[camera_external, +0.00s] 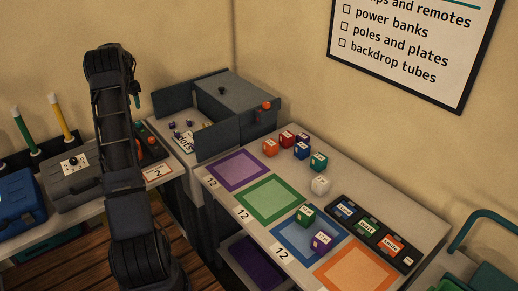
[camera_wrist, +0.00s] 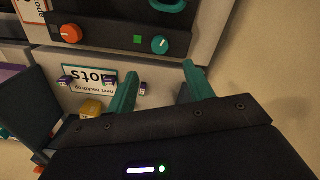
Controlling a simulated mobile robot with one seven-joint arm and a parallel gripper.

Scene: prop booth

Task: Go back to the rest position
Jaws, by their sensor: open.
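My gripper (camera_wrist: 160,82) shows in the wrist view with its two teal fingers spread apart and nothing between them. My dark arm (camera_external: 125,170) rises at the left of the external view.
A card reading "dots" (camera_wrist: 90,88), small purple pieces and a yellow block (camera_wrist: 92,108) show near the left finger. In the external view, a grey open-sided box (camera_external: 235,100) stands behind the table, which has coloured squares, several cubes and a dark label tray (camera_external: 372,232).

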